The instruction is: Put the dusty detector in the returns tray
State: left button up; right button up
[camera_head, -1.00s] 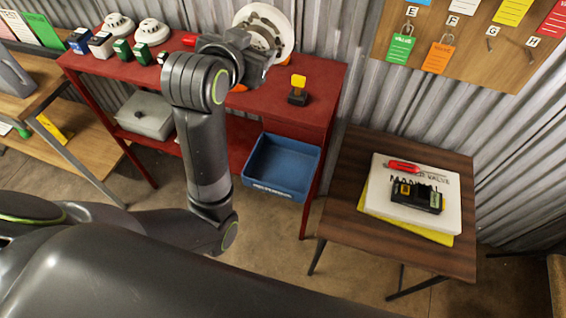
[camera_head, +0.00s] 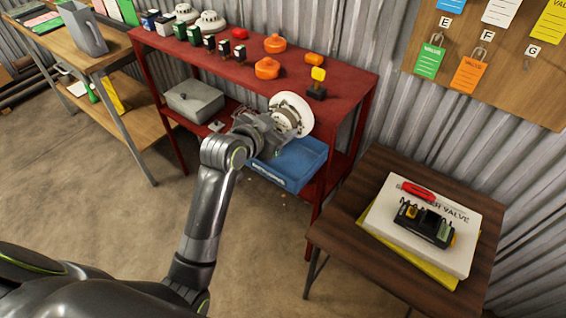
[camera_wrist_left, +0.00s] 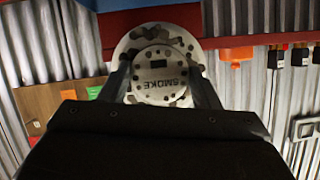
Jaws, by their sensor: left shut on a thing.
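The dusty detector (camera_head: 291,115) is a round white disc with grey-brown patches. It is held upright on edge by my left gripper (camera_head: 272,128), in front of the red shelf unit. In the left wrist view the detector (camera_wrist_left: 158,76) sits between the two fingers, its face marked SMOKE and speckled with dirt. The blue tray (camera_head: 283,181), likely the returns tray, is on the lower shelf, just below and behind the detector. The gripper and detector cover part of its rear and left side. The detector appears above the tray, apart from it. My right gripper is not in view.
A grey box (camera_head: 195,101) is on the lower shelf, left of the tray. A wooden side table (camera_head: 350,215) with manuals stands at right. Floor in front is clear.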

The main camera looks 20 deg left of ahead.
pick_arm(q)
notch_tip(320, 180, down, 9)
jog(key=shift+s+d+r, duration=0.1)
jog(key=shift+d+r, duration=0.05)
jog(key=shift+r, duration=0.05)
dwell(0.3)
jog(key=shift+f, duration=0.2)
jog(key=o, duration=1)
jog(key=shift+o, duration=0.2)
jog(key=shift+r, duration=0.1)
